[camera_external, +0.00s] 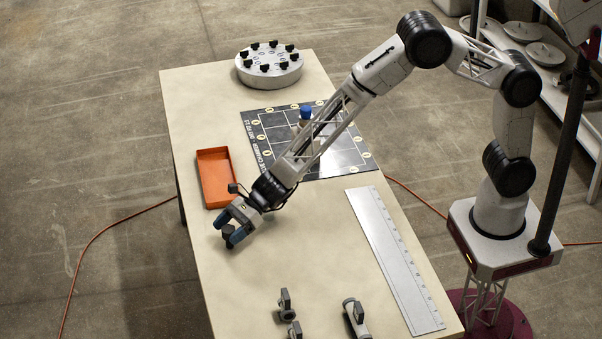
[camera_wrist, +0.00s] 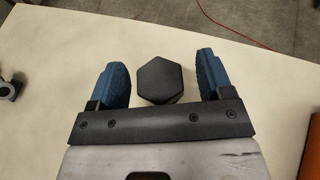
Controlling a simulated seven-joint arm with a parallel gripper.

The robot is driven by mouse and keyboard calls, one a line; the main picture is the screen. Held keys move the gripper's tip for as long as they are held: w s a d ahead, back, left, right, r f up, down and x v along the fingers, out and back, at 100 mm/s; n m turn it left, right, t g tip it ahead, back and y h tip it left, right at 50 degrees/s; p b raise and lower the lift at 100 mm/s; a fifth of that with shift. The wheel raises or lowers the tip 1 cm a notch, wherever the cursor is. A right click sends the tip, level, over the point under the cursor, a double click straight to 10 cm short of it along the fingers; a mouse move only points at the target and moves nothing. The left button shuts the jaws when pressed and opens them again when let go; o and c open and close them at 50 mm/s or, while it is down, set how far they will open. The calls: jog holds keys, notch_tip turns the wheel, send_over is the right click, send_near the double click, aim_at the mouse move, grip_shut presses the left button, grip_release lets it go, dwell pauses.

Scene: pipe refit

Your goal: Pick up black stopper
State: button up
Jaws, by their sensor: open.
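The black stopper (camera_wrist: 160,80) has a hexagonal top and stands on the table in the wrist view. It lies between the two blue fingers of my gripper (camera_wrist: 163,80), with a gap on each side. In the external view, the stopper (camera_external: 228,231) shows as a small dark shape at my gripper (camera_external: 231,229), partly hidden by the fingers. My gripper is open, low over the left part of the table. Whether the fingertips reach down beside the stopper's body is hard to tell.
An orange tray (camera_external: 217,178) is just behind my gripper. A black marked mat (camera_external: 345,157) with a blue-capped item (camera_external: 306,114) lies behind the arm. A round grey flange (camera_external: 269,68) stands at the far end. A metal ruler (camera_external: 394,258) and several grey clamps (camera_external: 356,317) lie nearer.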

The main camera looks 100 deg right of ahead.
aim_at(230, 228)
jog(key=shift+c, duration=0.3)
jog(key=c, duration=0.9)
jog(key=shift+c, duration=0.2)
jog(key=shift+r, duration=0.1)
jog(key=shift+r, duration=0.9)
jog(key=shift+s+r, duration=0.2)
jog(key=shift+r, duration=0.65)
jog(key=s+r, duration=0.1)
jog(key=s, duration=1.4)
jog(key=shift+s+r, duration=0.15)
jog(key=shift+s, duration=0.15)
